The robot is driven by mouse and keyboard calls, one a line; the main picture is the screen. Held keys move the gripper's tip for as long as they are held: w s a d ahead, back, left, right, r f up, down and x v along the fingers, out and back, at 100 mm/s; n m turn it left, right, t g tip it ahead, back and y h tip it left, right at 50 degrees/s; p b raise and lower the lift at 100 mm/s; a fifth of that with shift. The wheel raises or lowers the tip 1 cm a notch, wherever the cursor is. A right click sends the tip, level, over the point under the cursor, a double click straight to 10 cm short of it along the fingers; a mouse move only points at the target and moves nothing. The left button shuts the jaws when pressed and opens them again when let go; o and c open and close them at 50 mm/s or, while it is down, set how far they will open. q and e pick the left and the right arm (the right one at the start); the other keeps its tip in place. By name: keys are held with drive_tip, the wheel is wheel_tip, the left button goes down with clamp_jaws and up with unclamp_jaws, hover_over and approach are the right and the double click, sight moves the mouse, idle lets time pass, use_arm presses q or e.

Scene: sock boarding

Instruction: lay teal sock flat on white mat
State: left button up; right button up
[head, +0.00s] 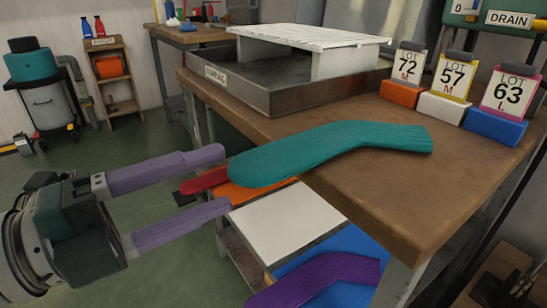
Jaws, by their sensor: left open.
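The teal sock (320,150) stretches from above the lower mats across the brown table's left edge. Its ribbed cuff end is at right over the tabletop, and its rounded toe end is at left. I cannot tell whether it rests on the table along its length. My left gripper (224,178) is open, with two purple fingers pointing right. Its fingertips are just left of the sock's toe end, with no clear grip on it. The white mat (285,228) lies lower, below the sock in the picture, and its visible surface is bare. My right gripper is not in view.
An orange mat (262,190) is beside the white one, with a red sock-like piece (206,180) near it. A blue mat (352,240) holds a purple sock (320,280). The brown table (400,195) carries a metal tray (275,95) and several lot-card stands.

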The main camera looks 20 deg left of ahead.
sight(258, 159)
use_arm(q)
drive_tip(key=shift+x, duration=3.4)
drive_tip(key=shift+a, duration=0.1)
clamp_jaws()
wheel_tip(258, 159, up, 5)
drive_tip(key=p, duration=0.5)
drive_tip(key=shift+r, duration=0.1)
